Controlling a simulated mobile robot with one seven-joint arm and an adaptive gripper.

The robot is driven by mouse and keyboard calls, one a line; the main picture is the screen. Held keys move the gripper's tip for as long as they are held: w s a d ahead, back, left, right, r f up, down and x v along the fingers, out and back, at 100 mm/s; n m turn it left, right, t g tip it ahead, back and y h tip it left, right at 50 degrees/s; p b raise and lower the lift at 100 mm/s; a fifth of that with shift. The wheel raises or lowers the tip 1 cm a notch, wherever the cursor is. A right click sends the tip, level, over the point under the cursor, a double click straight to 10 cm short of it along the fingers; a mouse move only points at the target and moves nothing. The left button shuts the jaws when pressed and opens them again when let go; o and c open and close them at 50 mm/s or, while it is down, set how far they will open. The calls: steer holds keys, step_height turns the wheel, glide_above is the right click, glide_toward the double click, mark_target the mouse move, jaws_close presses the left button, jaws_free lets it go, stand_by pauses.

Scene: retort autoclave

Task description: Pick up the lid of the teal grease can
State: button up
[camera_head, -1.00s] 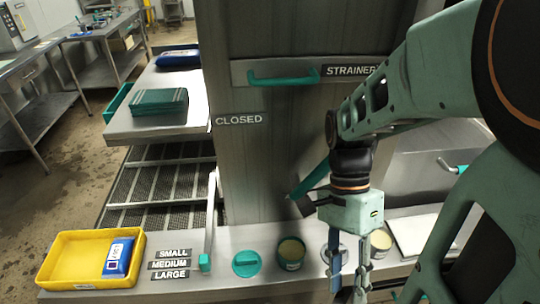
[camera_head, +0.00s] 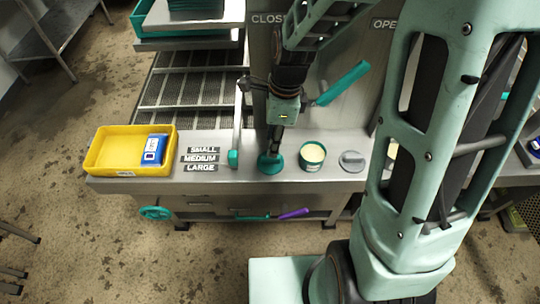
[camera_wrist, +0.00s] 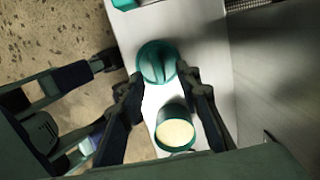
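The round teal lid (camera_head: 270,165) with a raised bar handle lies flat on the steel counter, left of the open teal can (camera_head: 312,152) with pale yellow contents. In the wrist view the lid (camera_wrist: 157,62) lies just beyond my fingertips, and the can (camera_wrist: 175,140) is nearer, between my fingers. My gripper (camera_head: 274,150) points down just above the lid and partly covers it in the head view. In the wrist view my gripper (camera_wrist: 160,76) has its fingers apart, with nothing held. I cannot tell whether a fingertip touches the lid.
A grey lid (camera_head: 352,161) lies right of the teal can, with another can (camera_head: 392,150) partly hidden by my arm. Left of the lid are an upright lever (camera_head: 237,125), size labels (camera_head: 200,158) and a yellow tray (camera_head: 103,166) holding a blue pack (camera_head: 154,150).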

mark_target(271, 160)
steer(key=shift+s+a+f, duration=0.1)
steer(key=shift+s+f, duration=0.05)
steer(key=shift+f, duration=1.2)
steer(key=shift+s+a+f, duration=0.1)
steer(key=shift+f, duration=1.2)
jaws_close()
